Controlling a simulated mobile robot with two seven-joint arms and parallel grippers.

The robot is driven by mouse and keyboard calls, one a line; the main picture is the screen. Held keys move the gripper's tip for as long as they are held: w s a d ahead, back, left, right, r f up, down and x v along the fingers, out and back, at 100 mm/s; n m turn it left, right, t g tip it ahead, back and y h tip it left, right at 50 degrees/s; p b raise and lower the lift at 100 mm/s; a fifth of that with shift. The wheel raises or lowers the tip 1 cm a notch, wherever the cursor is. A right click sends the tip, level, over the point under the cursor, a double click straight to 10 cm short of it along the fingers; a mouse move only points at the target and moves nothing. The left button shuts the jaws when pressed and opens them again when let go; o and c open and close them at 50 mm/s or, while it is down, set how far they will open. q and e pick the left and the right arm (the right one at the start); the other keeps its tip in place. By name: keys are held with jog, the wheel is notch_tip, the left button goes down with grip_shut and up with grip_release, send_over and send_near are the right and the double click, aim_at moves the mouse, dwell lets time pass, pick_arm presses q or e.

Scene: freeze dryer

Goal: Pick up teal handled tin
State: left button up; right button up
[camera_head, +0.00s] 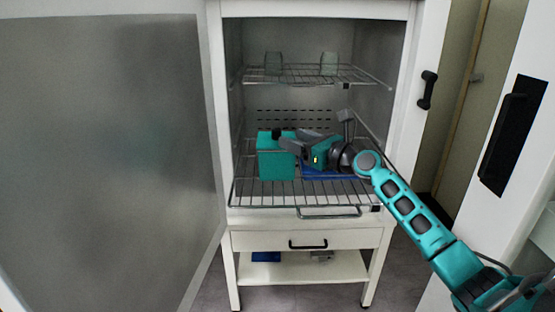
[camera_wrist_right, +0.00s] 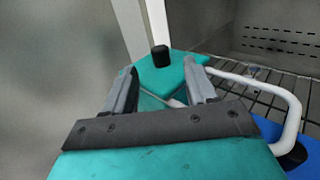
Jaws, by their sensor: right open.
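The teal tin (camera_head: 276,165) is a boxy container on the lower wire shelf inside the open freeze dryer, at the left of the shelf. In the right wrist view its teal top (camera_wrist_right: 165,75) shows with a black knob on it, beyond and between the fingers. My right gripper (camera_head: 284,141) reaches in from the right at the tin's upper edge. In the right wrist view the fingers of this gripper (camera_wrist_right: 161,88) are apart with nothing clearly held between them. Whether they touch the tin I cannot tell. My left gripper is not in view.
A blue item (camera_head: 328,172) lies on the shelf right of the tin, below my wrist. A white curved bar (camera_wrist_right: 293,112) shows beside the gripper. Two small containers (camera_head: 273,63) (camera_head: 329,63) stand on the upper wire shelf. The cabinet door (camera_head: 110,150) stands open at left.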

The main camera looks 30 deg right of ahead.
aim_at(280, 133)
jog(key=shift+b+x, duration=0.45)
jog(key=shift+x, duration=1.85)
grip_shut()
jog(key=shift+r, duration=0.15)
